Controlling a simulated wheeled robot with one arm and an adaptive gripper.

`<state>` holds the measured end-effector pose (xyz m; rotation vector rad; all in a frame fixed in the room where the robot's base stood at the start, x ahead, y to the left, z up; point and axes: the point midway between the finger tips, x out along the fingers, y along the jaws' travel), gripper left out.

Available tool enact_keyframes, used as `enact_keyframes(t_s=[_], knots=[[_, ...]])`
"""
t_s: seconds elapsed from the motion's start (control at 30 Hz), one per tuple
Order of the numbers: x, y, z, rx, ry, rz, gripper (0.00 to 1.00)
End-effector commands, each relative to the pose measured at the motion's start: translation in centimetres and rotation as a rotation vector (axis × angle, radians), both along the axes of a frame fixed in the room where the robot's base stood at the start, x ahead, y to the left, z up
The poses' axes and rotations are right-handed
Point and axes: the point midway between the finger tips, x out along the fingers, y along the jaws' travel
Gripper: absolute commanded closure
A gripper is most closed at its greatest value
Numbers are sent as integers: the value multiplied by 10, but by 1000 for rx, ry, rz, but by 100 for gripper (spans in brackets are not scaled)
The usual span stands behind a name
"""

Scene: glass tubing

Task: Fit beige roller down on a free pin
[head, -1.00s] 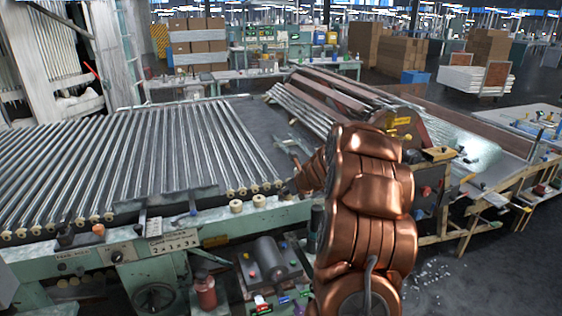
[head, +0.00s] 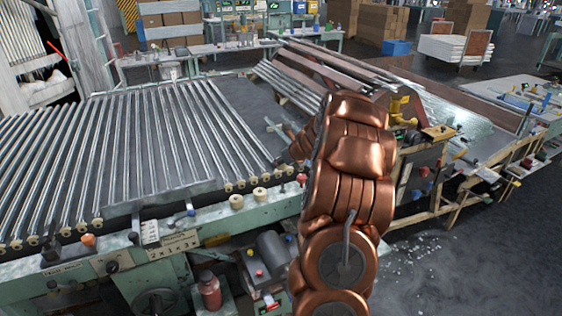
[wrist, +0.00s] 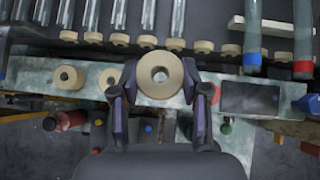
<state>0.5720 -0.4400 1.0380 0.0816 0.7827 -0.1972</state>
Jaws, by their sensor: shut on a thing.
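In the wrist view, my gripper (wrist: 160,88) is shut on a beige roller (wrist: 160,62), a thick ring with a round hole facing the camera, one finger on each side. The held roller appears over the green rail, close to the row of beige rollers (wrist: 147,41) at the tube ends; its height above the rail cannot be told. Two more loose beige rollers stand on the rail at left, one whole (wrist: 60,78), one partly behind a finger (wrist: 107,80). In the head view these two (head: 236,201) (head: 260,194) stand on the ledge; my arm hides the gripper. No free pin is clearly visible.
A dark rectangular plate (wrist: 252,98) lies on the rail to the right of the gripper. Metal tubes (head: 150,140) fill the bed at left in the head view.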

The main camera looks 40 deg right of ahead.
Motion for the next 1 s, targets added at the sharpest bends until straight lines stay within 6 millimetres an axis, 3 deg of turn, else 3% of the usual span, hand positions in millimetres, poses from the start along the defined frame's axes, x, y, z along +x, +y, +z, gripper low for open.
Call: enact_keyframes(t_s=[0.27, 0.7, 1.0], knots=[[-3, 1, 3, 1, 1, -1, 87], [-1, 2, -38, 0, 1, 1, 87], [-1, 2, -55, 0, 2, 3, 87]])
